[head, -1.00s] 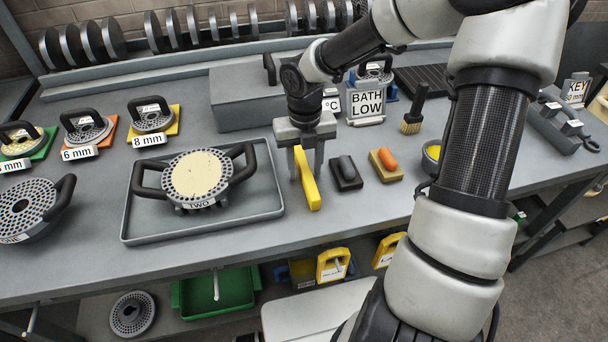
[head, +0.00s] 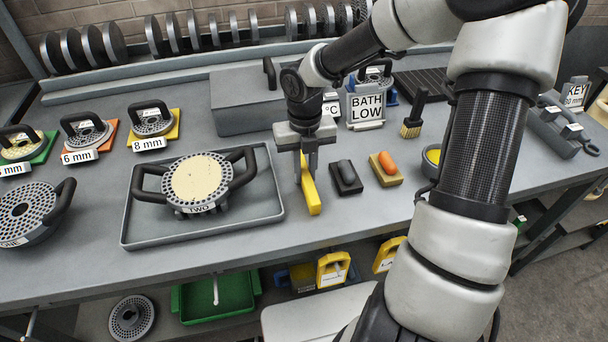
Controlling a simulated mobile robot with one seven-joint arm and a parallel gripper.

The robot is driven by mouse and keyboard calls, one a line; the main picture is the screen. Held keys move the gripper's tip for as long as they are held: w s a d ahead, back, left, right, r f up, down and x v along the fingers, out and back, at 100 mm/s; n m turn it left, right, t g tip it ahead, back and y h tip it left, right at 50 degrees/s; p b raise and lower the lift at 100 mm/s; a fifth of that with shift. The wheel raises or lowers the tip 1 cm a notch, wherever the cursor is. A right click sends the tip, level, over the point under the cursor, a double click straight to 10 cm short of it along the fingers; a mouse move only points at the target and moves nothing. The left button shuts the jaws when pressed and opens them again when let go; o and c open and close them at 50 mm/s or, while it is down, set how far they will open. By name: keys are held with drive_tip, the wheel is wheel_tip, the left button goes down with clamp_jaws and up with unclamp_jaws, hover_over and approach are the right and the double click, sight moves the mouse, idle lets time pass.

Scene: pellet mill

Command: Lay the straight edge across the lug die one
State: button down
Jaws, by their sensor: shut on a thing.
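The straight edge (head: 312,198) is a yellow bar standing out below my gripper (head: 307,172), right of the grey tray. My gripper is shut on it near its far end. I cannot tell whether the bar touches the bench. Lug die one (head: 28,213) is a grey perforated disc with black lug handles at the far left of the bench. Its label reads "ONE", partly cut off by the picture's edge. The gripper is far to the right of it. Lug die two (head: 196,183), with a cream face, sits in the tray (head: 128,236) between them.
A brush (head: 412,118) and the "BATH LOW" sign (head: 366,108) are behind. Plates labelled 6 mm (head: 82,137) and 8 mm (head: 153,125) line the back left. A grey box (head: 235,95) stands behind the tray.

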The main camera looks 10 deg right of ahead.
sight(305, 170)
drive_tip(key=shift+r, duration=0.15)
drive_tip(key=shift+r+p, duration=1.2)
drive_tip(key=shift+p, duration=0.2)
drive_tip(key=shift+r, duration=2.2)
